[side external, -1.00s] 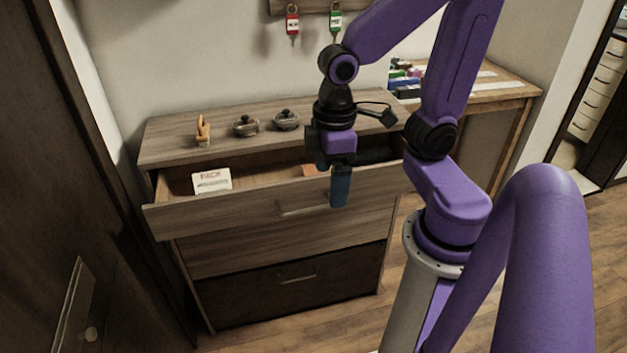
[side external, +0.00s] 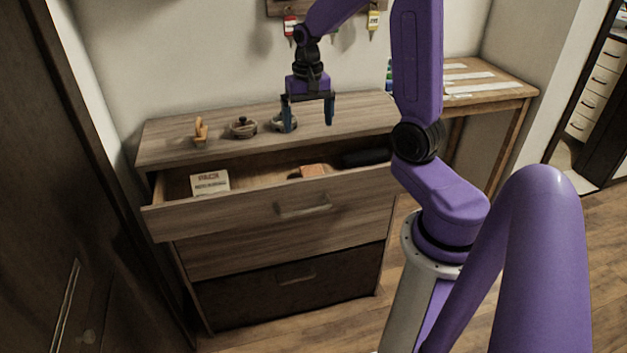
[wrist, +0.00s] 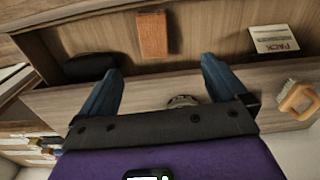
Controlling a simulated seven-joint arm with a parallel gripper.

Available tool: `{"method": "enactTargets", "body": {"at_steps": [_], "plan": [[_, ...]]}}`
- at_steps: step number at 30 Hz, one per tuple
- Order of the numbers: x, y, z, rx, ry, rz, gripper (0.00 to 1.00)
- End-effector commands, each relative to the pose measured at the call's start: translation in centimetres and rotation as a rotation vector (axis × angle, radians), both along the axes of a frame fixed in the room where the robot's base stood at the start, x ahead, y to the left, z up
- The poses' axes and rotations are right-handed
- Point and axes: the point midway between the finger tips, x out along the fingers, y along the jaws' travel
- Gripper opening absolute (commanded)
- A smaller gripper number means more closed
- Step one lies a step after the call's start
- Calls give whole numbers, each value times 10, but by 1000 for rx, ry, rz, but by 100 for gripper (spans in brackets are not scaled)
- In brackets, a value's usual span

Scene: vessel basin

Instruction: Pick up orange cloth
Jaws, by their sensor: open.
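The orange cloth (side external: 313,170) appears as a small flat orange-brown rectangle inside the open top drawer (side external: 275,209). In the wrist view the orange cloth (wrist: 153,35) lies on the drawer floor, beyond my fingertips and roughly between them sideways. My gripper (side external: 309,126) is open and empty, with its blue fingers pointing down over the dresser top, behind and above the drawer. My gripper (wrist: 161,66) also shows in the wrist view, its two fingers spread apart and apart from the cloth.
The drawer also holds a white card (side external: 210,183) at left and a black object (side external: 365,158) at right. On the dresser top stand a tan wooden object (side external: 200,131) and two lidded pots, one (side external: 243,127) clear of my gripper, the other (side external: 283,123) partly behind a finger.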

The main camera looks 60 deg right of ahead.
Motion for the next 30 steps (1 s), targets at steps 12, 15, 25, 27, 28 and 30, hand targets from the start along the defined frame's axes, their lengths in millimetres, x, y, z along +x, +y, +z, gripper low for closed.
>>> {"method": "enactTargets", "body": {"at_steps": [12, 15, 25, 27, 28, 30], "plan": [[-1, -23, -31, 3, 9, -114, 99], [-1, -22, -50, 3, 9, -112, 99], [-1, -22, -103, 1, 7, -111, 99], [-1, -22, -111, 2, 6, -111, 99], [-1, -22, -114, 1, 6, -111, 99], [-1, -22, -120, 1, 4, -111, 99]]}}
